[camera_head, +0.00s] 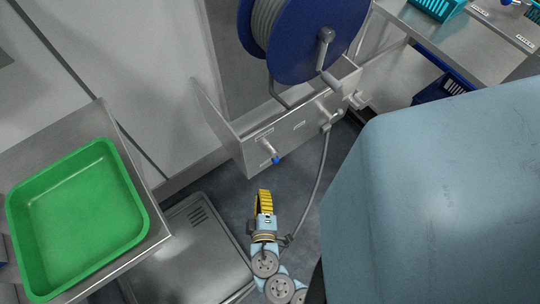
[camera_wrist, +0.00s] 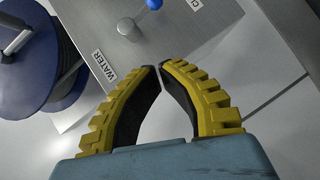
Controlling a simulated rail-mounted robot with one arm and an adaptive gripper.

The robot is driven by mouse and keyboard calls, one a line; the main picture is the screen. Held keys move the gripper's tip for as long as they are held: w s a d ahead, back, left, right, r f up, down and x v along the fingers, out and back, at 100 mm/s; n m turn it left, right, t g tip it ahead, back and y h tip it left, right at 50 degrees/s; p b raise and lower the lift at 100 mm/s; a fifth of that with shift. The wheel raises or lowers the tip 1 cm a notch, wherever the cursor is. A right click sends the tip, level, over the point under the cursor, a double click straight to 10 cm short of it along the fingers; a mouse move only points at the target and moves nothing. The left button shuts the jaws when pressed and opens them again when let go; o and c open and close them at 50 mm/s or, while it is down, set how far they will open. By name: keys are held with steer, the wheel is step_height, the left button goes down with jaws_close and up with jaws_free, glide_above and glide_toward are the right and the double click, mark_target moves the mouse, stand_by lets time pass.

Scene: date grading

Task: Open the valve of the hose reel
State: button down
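The hose reel (camera_head: 318,45) has a blue drum with grey hose, above a metal panel (camera_head: 292,133). A lever valve with a blue knob (camera_head: 275,160) sticks out of the panel's left part. In the wrist view the blue knob (camera_wrist: 154,4) is at the top edge, beside a round metal boss (camera_wrist: 127,27) on the panel, with the label WATER (camera_wrist: 104,67) nearby. My gripper (camera_head: 264,192) is below and in front of the valve, apart from it. In the wrist view its yellow fingers (camera_wrist: 160,69) have their tips almost together, with nothing between them.
A green tray (camera_head: 80,210) stands on a steel table at the left. A metal floor plate (camera_head: 190,250) lies beside my arm. A grey hose (camera_head: 318,185) hangs from the panel to the floor. Blue crates and a steel bench (camera_head: 470,50) are at the upper right.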

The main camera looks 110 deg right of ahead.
mark_target(273, 154)
steer(key=s+d+f+b, duration=0.1)
steer(key=s+d+b, duration=0.1)
steer(key=d, duration=0.3)
steer(key=s+d+f+b, duration=0.1)
steer(key=s+d+f, duration=0.1)
steer(key=d, duration=0.4)
steer(key=shift+s+f+b, duration=0.3)
steer(key=shift+s+b, duration=0.05)
steer(key=shift+s, duration=0.5)
stand_by(0.7)
stand_by(0.3)
